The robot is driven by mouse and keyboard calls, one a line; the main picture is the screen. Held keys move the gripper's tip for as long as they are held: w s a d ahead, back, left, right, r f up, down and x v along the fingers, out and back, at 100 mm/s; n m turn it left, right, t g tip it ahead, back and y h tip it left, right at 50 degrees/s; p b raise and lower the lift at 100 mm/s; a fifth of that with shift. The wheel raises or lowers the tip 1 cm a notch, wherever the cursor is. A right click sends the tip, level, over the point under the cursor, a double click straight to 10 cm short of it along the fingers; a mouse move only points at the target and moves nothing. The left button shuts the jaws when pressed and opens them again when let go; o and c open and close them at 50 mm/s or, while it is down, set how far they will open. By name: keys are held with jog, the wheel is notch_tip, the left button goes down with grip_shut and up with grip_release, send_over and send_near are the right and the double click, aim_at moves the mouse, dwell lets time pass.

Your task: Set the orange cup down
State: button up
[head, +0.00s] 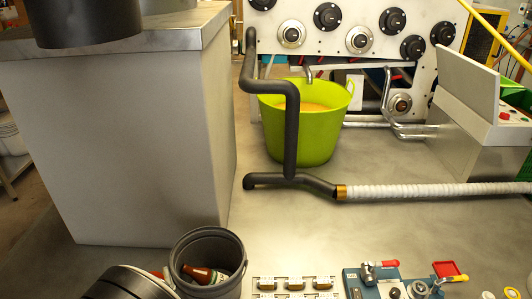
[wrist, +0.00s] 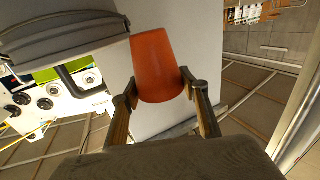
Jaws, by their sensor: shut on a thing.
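The orange cup (wrist: 158,62) shows in the wrist view, in front of a pale grey surface. My gripper (wrist: 156,89) is shut on it, with one finger on each side of its lower part as seen in the picture. I cannot tell from this view how far the cup is from any surface. Neither the cup nor my gripper can be made out in the head view.
A large grey block with a flat top (head: 120,130) stands at left in the head view. A lime tub (head: 305,140) stands before the press panel (head: 390,20). A grey bucket (head: 208,262) holds a bottle. A white hose (head: 430,190) crosses the open floor.

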jog(key=w+d+r+m+t+h, duration=0.1)
jog(key=w+d+r+m+h, duration=0.15)
jog(key=w+d, duration=0.4)
jog(key=w+d+r+m+h, duration=0.1)
jog(key=w+d+h, duration=0.25)
jog(key=d, duration=0.65)
jog(key=d+f+m+g+h, duration=0.1)
jog(key=d+f+m+h, duration=0.2)
jog(key=d, duration=1)
jog(key=d+f+m+h, duration=0.4)
jog(key=d+f+h, duration=0.2)
jog(key=d, duration=0.8)
jog(key=shift+g+h, duration=0.4)
jog(key=shift+a, duration=0.15)
